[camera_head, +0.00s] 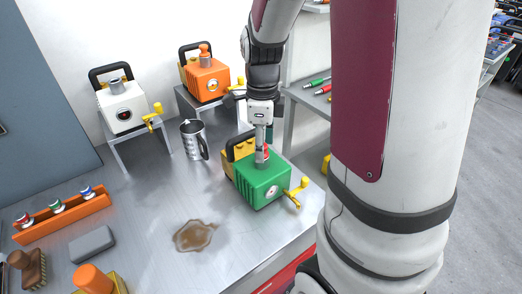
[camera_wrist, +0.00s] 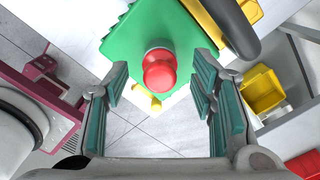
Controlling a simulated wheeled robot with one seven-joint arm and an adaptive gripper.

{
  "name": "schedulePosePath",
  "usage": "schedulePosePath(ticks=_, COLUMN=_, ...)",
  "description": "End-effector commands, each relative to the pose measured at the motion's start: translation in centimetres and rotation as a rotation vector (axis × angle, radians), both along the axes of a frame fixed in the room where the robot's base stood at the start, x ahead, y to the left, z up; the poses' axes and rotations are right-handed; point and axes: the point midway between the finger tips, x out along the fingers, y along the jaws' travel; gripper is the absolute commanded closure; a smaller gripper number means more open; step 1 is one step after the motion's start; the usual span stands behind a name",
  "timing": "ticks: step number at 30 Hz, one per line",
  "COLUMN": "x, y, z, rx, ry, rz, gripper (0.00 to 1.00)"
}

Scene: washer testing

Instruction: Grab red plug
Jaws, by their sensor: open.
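The red plug (camera_wrist: 159,72) stands upright on top of the green machine (camera_head: 262,184). In the wrist view it sits between the teal-padded fingers of my gripper (camera_wrist: 160,80), with a gap on each side. The green body (camera_wrist: 124,36) shows behind it. In the head view my gripper (camera_head: 262,152) points down over the green machine, and only a bit of red shows beside the fingers. The fingers are open and hold nothing. How far they reach down around the plug is hard to tell.
An orange rack (camera_head: 75,216) with red, green and blue capped pieces lies at the left. A metal jug (camera_head: 193,140) stands behind the green machine. White (camera_head: 122,108) and orange (camera_head: 208,80) machines stand on stands. A brown spill (camera_head: 194,236) lies on the table.

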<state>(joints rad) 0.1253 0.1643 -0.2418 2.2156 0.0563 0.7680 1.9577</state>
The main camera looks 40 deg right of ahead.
Motion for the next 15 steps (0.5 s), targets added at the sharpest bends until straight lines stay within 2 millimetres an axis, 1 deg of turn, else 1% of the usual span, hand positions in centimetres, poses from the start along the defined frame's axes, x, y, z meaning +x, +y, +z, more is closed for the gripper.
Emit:
schedulePosePath(ticks=2, x=-0.03, y=0.00, z=-0.46, rx=0.000, ry=0.000, rz=0.000, gripper=0.48)
schedulePosePath(ticks=8, x=0.01, y=0.01, z=-0.51, rx=0.000, ry=-0.001, rz=0.001, gripper=0.48)
schedulePosePath(ticks=9, x=0.01, y=0.01, z=-0.50, rx=0.000, ry=-0.001, rz=0.001, gripper=0.51)
schedulePosePath(ticks=14, x=0.01, y=0.01, z=-0.49, rx=0.000, ry=-0.001, rz=0.001, gripper=0.87)
schedulePosePath(ticks=15, x=0.01, y=0.01, z=-0.49, rx=0.000, ry=-0.001, rz=0.001, gripper=0.91)
